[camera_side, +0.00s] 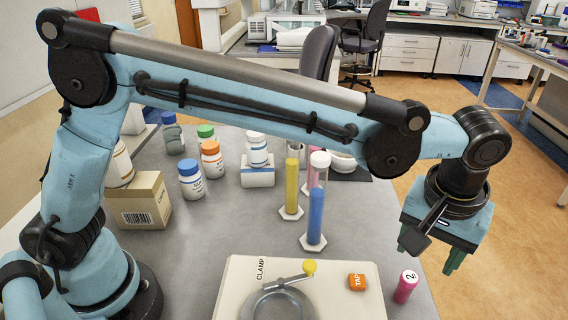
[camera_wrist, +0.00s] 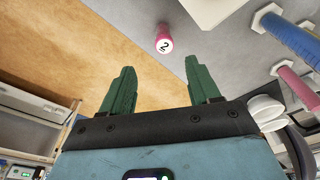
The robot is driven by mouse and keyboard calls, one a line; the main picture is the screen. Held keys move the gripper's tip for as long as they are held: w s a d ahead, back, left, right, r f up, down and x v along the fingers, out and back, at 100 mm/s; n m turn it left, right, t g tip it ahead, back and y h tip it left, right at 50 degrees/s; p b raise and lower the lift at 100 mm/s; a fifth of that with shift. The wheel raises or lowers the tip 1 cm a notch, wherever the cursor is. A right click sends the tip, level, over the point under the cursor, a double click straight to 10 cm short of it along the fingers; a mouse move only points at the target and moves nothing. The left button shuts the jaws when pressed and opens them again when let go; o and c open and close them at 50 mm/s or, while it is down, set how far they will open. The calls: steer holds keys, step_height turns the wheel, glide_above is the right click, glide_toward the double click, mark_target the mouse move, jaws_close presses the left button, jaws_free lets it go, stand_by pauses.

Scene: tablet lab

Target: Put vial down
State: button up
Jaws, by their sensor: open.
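A pink vial (camera_side: 405,286) with a white cap marked 2 stands on the grey table near its right edge in the side view. It also shows in the wrist view (camera_wrist: 164,40), beyond my fingertips and apart from them. My gripper (camera_side: 433,258) has green fingers and hangs above and to the right of the vial, beyond the table's right edge. In the wrist view my gripper (camera_wrist: 160,78) is open, with nothing between its fingers.
A cream clamp board (camera_side: 232,290) with a metal ring clamp (camera_side: 278,303) and an orange TAP block (camera_side: 357,281) lies left of the vial. Blue (camera_side: 315,215) and yellow (camera_side: 291,186) cylinders stand behind. Several bottles and a cardboard box (camera_side: 140,203) stand further left.

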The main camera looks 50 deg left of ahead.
mark_target(410, 276)
stand_by(0.3)
steer(key=shift+w+a, duration=0.45)
steer(key=shift+a, duration=0.05)
steer(key=f, duration=0.6)
steer(key=shift+w+f, duration=0.3)
steer(key=shift+w, duration=0.1)
steer(key=shift+f, duration=2.7)
jaws_close()
steer(key=shift+r, duration=0.1)
